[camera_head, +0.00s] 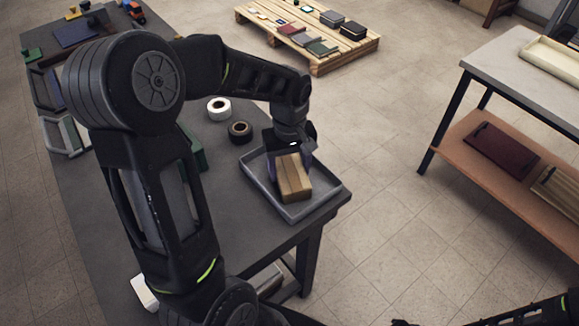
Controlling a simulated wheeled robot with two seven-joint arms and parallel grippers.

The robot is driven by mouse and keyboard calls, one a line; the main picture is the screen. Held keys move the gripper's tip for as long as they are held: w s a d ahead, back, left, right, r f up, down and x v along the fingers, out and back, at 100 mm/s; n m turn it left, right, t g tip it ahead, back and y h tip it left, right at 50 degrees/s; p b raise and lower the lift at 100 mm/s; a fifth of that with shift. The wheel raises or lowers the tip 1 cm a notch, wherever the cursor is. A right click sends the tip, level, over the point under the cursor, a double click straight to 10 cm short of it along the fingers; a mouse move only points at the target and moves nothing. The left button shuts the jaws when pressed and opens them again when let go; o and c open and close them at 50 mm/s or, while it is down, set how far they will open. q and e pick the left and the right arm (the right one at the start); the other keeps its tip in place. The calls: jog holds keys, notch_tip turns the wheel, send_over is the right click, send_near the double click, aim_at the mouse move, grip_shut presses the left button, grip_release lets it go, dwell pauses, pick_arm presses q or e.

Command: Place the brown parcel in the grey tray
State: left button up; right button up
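The brown parcel (293,180) is a box-shaped block with a lighter strip along its top. It is within the rim of the grey tray (317,209), at the near right corner of the dark table; I cannot tell if its underside touches the tray floor. My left gripper (291,158) reaches down from above at the parcel's far end, one finger on each side, and looks shut on it. The fingertips are partly hidden by the parcel. My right gripper is out of view; only part of the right arm shows at the bottom right.
A white roll (219,109) and a black roll (240,131) lie on the table (233,208) beyond the tray. My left arm hides much of the table. A pallet (318,64) with several boxes and a shelved bench (516,62) stand apart across open floor.

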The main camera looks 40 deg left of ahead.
aim_at(290, 167)
pick_arm(q)
jog(key=o, duration=0.4)
notch_tip(290, 167, up, 12)
jog(key=shift+r, duration=0.2)
dwell(0.5)
dwell(0.7)
